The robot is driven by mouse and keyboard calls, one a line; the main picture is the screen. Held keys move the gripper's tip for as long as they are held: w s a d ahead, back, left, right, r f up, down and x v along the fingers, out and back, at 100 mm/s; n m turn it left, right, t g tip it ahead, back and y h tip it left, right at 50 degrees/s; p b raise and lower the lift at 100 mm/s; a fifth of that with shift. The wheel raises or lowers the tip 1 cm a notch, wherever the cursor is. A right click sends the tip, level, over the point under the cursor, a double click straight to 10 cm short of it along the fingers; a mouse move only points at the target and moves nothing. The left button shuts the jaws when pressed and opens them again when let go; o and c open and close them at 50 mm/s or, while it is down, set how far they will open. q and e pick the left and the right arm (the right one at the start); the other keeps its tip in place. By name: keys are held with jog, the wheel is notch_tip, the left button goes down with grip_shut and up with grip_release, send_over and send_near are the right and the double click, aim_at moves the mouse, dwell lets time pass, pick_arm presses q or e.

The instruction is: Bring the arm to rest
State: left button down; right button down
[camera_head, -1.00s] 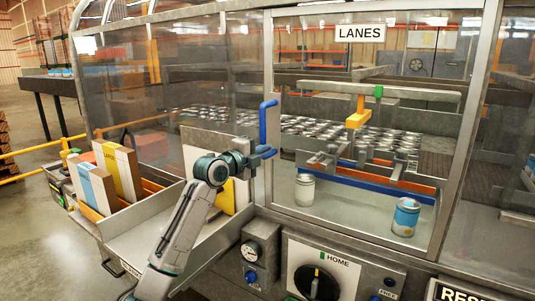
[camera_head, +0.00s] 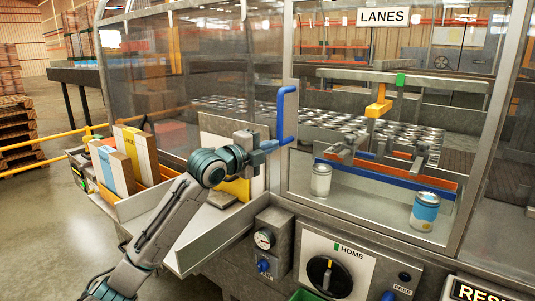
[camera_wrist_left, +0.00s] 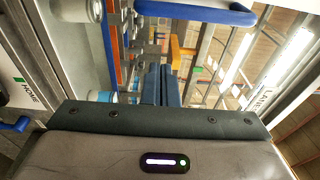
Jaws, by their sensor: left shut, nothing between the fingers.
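My left gripper (camera_head: 270,146) is shut and empty, in front of the clear panel of the lanes machine. It appears close beside the lower end of a blue handle (camera_head: 286,112); I cannot tell whether they touch. In the left wrist view the closed dark fingers (camera_wrist_left: 161,85) have nothing between them, and the blue handle (camera_wrist_left: 195,12) crosses the top. My left arm reaches up from the lower left of the head view. My right gripper is not in view.
Behind the window stand a white can (camera_head: 321,180) and a blue-labelled can (camera_head: 425,212). Upright cartons (camera_head: 130,160) stand in a bin at left. A gauge (camera_head: 264,238) and a black HOME knob (camera_head: 328,274) are on the front panel. Open floor lies at left.

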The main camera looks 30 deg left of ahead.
pick_arm(q)
jog(key=s+d+f+n+g+y, duration=0.1)
jog(key=s+d+f+n+g, duration=0.3)
jog(key=f, duration=0.7)
jog(key=s+d+f+n+g+y, duration=0.1)
jog(key=s+d+f+n, duration=0.15)
jog(key=s+f, duration=0.6)
jog(key=s+d+f+n+g, duration=0.2)
jog(key=d+f+n, duration=0.15)
jog(key=f, duration=0.95)
jog(key=s+d+f+n+g+y, duration=0.15)
jog(key=s+f+n+g, duration=0.45)
jog(key=s, duration=0.7)
jog(key=s+d+f+n+g+y, duration=0.1)
jog(key=s+d+f+n, duration=0.25)
jog(key=s+f, duration=0.65)
jog(key=s+a+f+g, duration=0.1)
jog(key=a+f, duration=0.1)
jog(key=f, duration=1.1)
jog(key=s+a+f, duration=0.2)
jog(key=f, duration=1.1)
jog(key=s+a+f+g, duration=0.1)
jog(key=s+f, duration=1.6)
jog(key=f, duration=0.3)
jog(key=shift+s, duration=0.3)
